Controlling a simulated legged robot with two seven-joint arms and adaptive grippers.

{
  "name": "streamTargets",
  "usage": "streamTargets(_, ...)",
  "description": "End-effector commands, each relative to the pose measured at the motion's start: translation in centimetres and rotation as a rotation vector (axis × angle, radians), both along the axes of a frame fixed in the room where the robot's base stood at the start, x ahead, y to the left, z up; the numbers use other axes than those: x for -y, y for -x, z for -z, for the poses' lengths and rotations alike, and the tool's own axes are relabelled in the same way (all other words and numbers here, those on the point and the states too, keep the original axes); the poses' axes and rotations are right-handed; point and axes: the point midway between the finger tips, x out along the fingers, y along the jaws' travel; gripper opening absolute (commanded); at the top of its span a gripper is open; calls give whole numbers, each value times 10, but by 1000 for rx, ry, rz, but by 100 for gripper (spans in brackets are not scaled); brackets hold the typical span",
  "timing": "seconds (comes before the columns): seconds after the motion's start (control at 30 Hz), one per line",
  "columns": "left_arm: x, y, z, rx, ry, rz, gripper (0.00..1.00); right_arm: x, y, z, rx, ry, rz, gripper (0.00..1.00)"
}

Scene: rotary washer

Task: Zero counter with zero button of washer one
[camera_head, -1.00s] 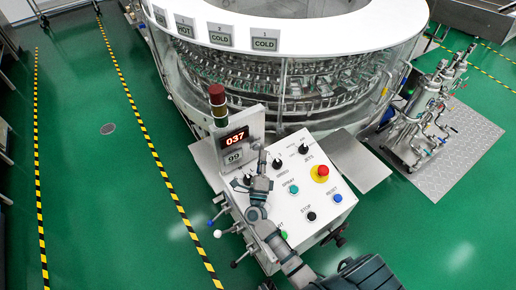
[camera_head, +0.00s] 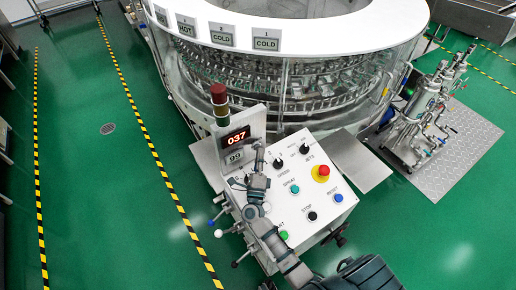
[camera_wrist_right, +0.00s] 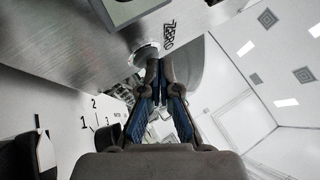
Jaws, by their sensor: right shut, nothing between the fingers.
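The counter (camera_head: 236,138) is a red-digit display reading 037 on a grey box at the back left of the washer's control panel. My right gripper (camera_head: 258,148) is shut and empty, with its tips close against the right part of the counter box. In the wrist view the tips of my right gripper (camera_wrist_right: 154,68) are at the round metal zero button (camera_wrist_right: 147,53), beside the printed word ZERO. Whether they touch or press it I cannot tell. In the head view the gripper hides the zero button. My left gripper is out of view.
The white control panel (camera_head: 320,212) below my arm carries black knobs, a red emergency stop (camera_head: 321,173) and several coloured buttons. A red stack light (camera_head: 219,94) stands behind the counter. Levers (camera_head: 224,231) stick out at the panel's left. The round washer (camera_head: 300,85) fills the back.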

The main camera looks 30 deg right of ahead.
Motion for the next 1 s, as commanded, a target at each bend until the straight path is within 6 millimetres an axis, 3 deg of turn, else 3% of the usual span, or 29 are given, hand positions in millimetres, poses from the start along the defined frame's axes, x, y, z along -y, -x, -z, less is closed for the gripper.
streamTargets(0.63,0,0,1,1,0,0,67,0,-3,0,-1,0,0,0)
streamTargets(1.0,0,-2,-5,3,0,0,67,7,12,1,-1,0,-1,0)
